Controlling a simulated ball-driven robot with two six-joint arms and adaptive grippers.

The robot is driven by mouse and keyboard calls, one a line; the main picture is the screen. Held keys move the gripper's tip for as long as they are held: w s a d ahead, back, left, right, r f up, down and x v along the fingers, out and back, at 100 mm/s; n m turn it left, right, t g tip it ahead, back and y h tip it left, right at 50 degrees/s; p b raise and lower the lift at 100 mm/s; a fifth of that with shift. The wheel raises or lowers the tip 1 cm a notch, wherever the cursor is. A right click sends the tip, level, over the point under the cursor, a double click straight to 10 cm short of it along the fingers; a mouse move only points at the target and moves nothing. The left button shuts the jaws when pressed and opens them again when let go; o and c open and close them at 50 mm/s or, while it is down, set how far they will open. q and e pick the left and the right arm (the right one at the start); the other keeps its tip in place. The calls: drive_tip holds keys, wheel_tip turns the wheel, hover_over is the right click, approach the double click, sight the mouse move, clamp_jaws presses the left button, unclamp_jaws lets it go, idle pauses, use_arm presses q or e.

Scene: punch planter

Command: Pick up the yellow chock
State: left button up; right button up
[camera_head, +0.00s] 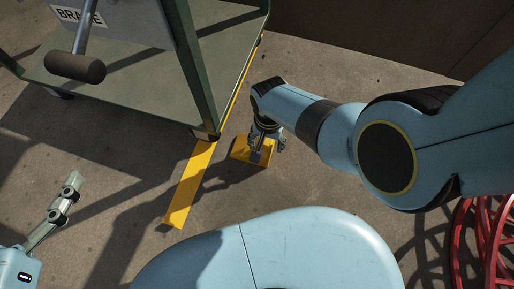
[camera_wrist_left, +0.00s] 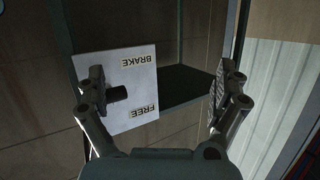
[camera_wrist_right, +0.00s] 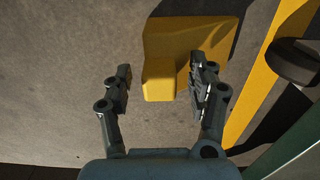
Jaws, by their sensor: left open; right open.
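The yellow chock (camera_head: 241,153) lies on the concrete floor near the cart's corner, partly covered by my right gripper (camera_head: 268,143). In the right wrist view the chock (camera_wrist_right: 205,38) has a wide body and a narrower block pointing toward my wrist. My right gripper is open, with one finger on each side of that narrower block. The right finger is close to the block, with a wider gap on the left; I cannot tell if they touch. My left gripper (camera_wrist_left: 158,85) is open and empty, facing the cart's brake plate in the left wrist view.
A green cart (camera_head: 135,85) stands at the upper left, with a dark-gripped lever (camera_head: 75,67) by a BRAKE label. A yellow strip (camera_head: 190,185) runs along the floor beside the chock. A dark caster (camera_wrist_right: 294,62) is right of it. Red wheel-like rims (camera_head: 486,240) stand lower right.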

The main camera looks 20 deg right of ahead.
drive_tip(key=shift+f, duration=0.1)
drive_tip(key=shift+c, duration=0.2)
clamp_jaws()
idle(0.5)
